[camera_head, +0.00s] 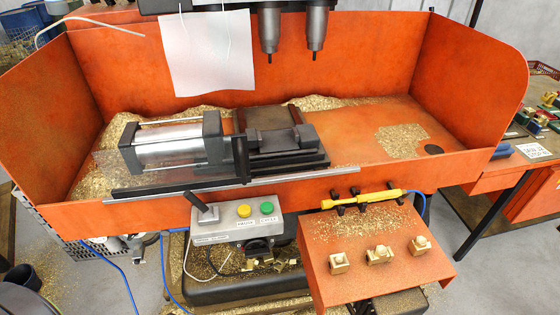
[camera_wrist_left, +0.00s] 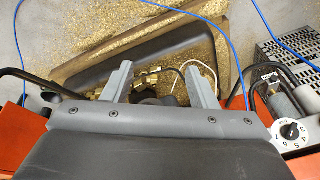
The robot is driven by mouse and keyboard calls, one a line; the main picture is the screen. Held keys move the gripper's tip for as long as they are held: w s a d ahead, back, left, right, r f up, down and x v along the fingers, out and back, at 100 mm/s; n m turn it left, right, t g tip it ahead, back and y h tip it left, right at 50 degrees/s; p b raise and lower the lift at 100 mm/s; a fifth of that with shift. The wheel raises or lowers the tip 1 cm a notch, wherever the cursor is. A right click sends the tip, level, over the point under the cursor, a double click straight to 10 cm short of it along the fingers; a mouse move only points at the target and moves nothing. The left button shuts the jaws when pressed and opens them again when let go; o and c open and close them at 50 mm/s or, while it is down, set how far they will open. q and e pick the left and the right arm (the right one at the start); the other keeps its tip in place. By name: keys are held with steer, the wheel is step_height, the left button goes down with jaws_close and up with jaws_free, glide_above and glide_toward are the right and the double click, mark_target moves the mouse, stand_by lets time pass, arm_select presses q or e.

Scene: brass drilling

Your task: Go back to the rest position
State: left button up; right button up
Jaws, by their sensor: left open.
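My left gripper (camera_wrist_left: 160,85) shows in the left wrist view with its two grey fingers wide apart. It is open, and nothing is clamped between the fingers. Beyond and between the fingertips, some brass pieces (camera_wrist_left: 150,78) and a dark part are seen, at a distance I cannot tell. I do not make out either gripper in the head view. My right gripper shows in neither view.
An orange drilling bench (camera_head: 300,187) holds a clamp vise (camera_head: 275,138) under two drill spindles (camera_head: 317,28). A control box (camera_head: 237,225) stands in front. Brass parts (camera_head: 378,254) sit on an orange shelf (camera_head: 345,290). Blue hoses (camera_head: 127,285) hang at lower left.

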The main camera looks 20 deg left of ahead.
arm_select(q)
steer(key=s+f+b, duration=0.1)
steer(key=s+f, duration=0.4)
steer(key=f, duration=0.3)
steer(key=s+f+g+b, duration=0.1)
steer(key=s+f, duration=0.5)
steer(key=f, duration=0.3)
steer(key=s+d+f+b, duration=0.1)
steer(key=s+f, duration=0.4)
steer(key=f, duration=0.4)
steer(key=shift+s+f+g+h, duration=0.25)
steer(key=shift+s+g+h, duration=0.05)
steer(key=shift+s, duration=0.05)
steer(key=shift+d, duration=0.1)
